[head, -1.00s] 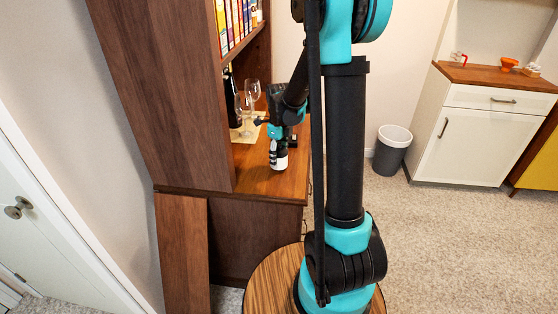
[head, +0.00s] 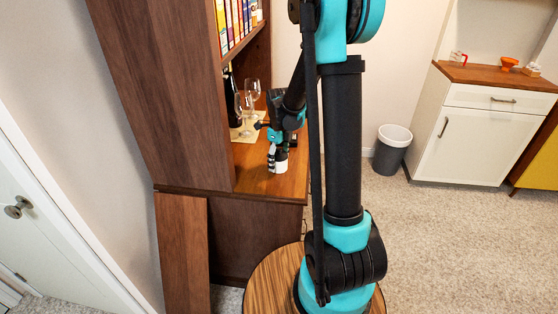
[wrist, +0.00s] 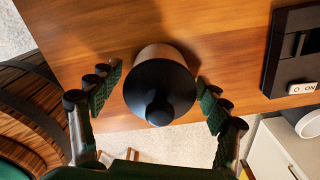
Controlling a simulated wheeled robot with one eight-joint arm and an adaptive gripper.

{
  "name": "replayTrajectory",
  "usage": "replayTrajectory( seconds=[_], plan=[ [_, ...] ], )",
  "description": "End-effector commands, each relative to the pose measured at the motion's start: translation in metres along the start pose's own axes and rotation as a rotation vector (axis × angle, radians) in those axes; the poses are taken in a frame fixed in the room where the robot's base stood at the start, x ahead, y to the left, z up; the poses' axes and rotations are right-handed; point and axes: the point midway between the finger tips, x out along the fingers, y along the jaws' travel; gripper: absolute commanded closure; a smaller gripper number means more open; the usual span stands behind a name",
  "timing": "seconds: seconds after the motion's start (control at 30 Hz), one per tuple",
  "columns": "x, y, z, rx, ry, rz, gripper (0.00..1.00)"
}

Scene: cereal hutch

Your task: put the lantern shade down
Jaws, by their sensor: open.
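The lantern shade (wrist: 160,88) stands on the wooden counter of the hutch (wrist: 215,60), close to its front edge. From above it shows a black domed cap with a round knob and a little of a paler side. In the head view its pale lower part (head: 281,167) shows under my gripper (head: 275,153). In the wrist view my gripper (wrist: 157,98) is open. One finger is on each side of the shade, with a gap on both sides. The far side of the shade is hidden in the head view.
A black switch box (wrist: 290,62) lies on the counter right of the shade. Wine glasses (head: 252,92) and a dark bottle (head: 232,98) stand further left. The hutch's tall side panel (head: 170,80) rises at left. A grey bin (head: 391,150) stands on the floor.

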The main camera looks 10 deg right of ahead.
Motion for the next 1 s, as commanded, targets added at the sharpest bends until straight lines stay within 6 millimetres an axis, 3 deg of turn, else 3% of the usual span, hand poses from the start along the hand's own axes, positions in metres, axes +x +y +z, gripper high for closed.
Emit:
replayTrajectory(
  seconds=[0.17,0.7,1.0],
  plan=[
    [-0.011,0.0,0.0,0.0,0.0,0.0,0.23],
    [-0.107,0.0,0.0,0.0,0.0,0.0,0.23],
    [-0.121,0.005,-0.008,-0.084,-0.009,-0.01,0.23]
  ],
)
